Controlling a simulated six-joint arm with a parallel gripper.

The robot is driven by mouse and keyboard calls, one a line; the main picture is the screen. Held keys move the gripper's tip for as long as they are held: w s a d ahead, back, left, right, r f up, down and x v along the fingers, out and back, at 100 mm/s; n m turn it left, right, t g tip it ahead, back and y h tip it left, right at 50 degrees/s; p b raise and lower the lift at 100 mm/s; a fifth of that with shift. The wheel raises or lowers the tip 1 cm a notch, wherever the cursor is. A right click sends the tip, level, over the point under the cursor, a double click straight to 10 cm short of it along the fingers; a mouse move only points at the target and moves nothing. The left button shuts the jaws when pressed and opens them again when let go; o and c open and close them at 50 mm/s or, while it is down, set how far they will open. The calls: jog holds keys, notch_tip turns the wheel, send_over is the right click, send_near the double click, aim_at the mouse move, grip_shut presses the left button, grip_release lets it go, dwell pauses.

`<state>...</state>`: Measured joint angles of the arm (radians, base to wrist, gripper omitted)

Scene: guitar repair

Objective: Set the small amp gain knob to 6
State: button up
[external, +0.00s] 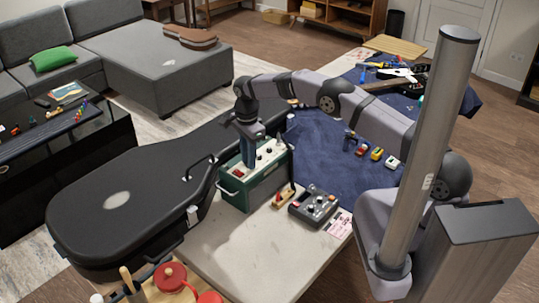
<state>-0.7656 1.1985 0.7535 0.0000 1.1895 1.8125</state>
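The small amp (262,190) is a dark green box with a pale top panel, standing on the light table beside the black guitar case. Several small knobs (268,151) show on the panel, some dark and at least one red. I cannot tell which is the gain knob, and its number is too small to read. My gripper (249,163) points straight down at the left part of the panel, at or just above it. It hides that part of the panel. Whether its fingers are open or shut on a knob is not visible.
The black guitar case (120,195) lies close to the amp's left. A grey pedal box (314,206) with knobs stands right of the amp. Several small coloured pedals (376,154) sit on the blue cloth (318,150). Red-lidded jars (171,277) stand at the front edge.

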dwell(0.3)
jog(key=shift+r+p, duration=2.3)
jog(key=shift+r, duration=1.2)
jog(key=shift+r, duration=0.1)
notch_tip(320, 180, up, 6)
jog(key=p, duration=0.4)
jog(key=shift+p, duration=0.35)
